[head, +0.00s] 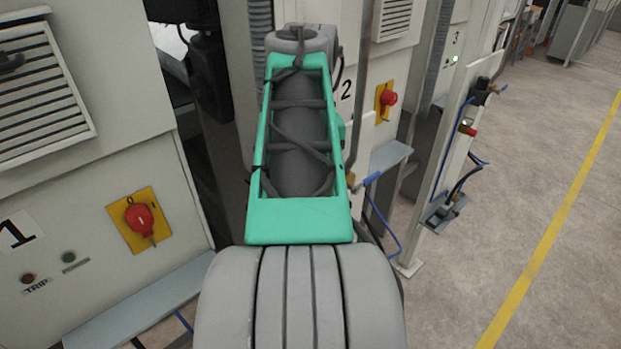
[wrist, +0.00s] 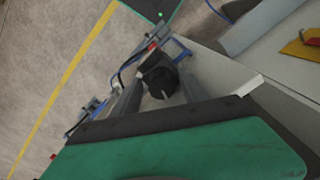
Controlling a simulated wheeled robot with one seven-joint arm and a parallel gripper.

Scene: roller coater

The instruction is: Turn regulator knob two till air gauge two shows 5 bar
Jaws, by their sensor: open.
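In the wrist view a black round knob (wrist: 160,84) with a small white mark faces me; I take it for regulator knob two, though no number shows beside it. My gripper (wrist: 161,91) is open, with one grey finger on each side of the knob. Whether the fingers touch it I cannot tell. In the head view my arm hides the knob and my gripper. A black "2" (head: 346,89) marks the cabinet just right of my arm. I cannot make out air gauge two in either view.
A blue-handled valve (head: 372,179) and blue hose sit right of my arm. Red switches on yellow plates show on cabinet one (head: 141,220) and cabinet two (head: 388,98). Another air unit (head: 480,92) stands further right. Open floor (head: 540,160) with a yellow line lies at right.

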